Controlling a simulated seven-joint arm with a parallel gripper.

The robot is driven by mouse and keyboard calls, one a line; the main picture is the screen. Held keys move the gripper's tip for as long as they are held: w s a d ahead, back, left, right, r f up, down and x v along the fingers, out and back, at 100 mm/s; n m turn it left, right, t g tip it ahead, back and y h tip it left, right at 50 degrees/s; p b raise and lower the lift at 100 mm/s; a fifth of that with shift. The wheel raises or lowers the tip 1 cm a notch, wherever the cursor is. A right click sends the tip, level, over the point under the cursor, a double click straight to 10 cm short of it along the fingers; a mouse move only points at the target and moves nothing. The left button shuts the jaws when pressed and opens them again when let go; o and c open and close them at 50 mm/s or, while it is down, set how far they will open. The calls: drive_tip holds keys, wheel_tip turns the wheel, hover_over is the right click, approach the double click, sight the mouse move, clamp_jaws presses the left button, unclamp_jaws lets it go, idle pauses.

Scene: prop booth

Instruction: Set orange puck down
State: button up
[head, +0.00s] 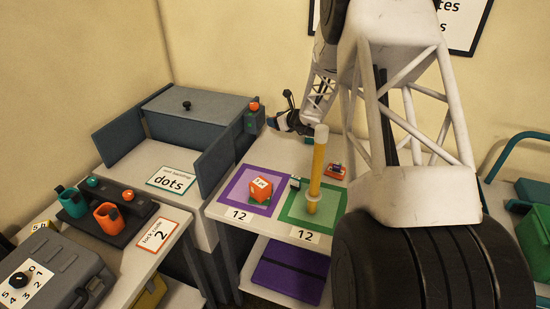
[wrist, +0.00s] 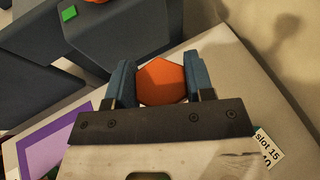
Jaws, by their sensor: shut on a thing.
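My gripper (wrist: 161,85) is shut on the orange puck (wrist: 161,82), which looks six-sided and sits between the two blue-grey fingers. In the wrist view the pale table top (wrist: 215,62) lies behind and beneath it; I cannot tell whether the puck touches it. In the head view my gripper (head: 279,123) is at the back left of the pale table, just right of the grey box. The puck cannot be made out there.
A purple mat (head: 233,197) bears an orange block (head: 260,190). A green mat (head: 295,207) bears an upright yellow post (head: 317,165). A small red item (head: 337,170) lies behind it. The grey box (head: 195,112) with side panels stands left of my gripper.

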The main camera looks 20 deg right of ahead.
drive_tip(key=s+a+n+g+y, duration=0.2)
drive_tip(key=s+a+n+y, duration=0.1)
drive_tip(key=s, duration=0.3)
drive_tip(key=shift+s+a, duration=0.25)
drive_tip(key=shift+a, duration=0.2)
hover_over(274, 158)
drive_tip(key=shift+w+d+f, duration=0.1)
drive_tip(key=shift+f, duration=3.1)
drive_tip(key=shift+f, duration=1.85)
drive_tip(key=shift+f, duration=0.1)
drive_tip(key=o, duration=0.9)
drive_tip(key=shift+o, duration=0.2)
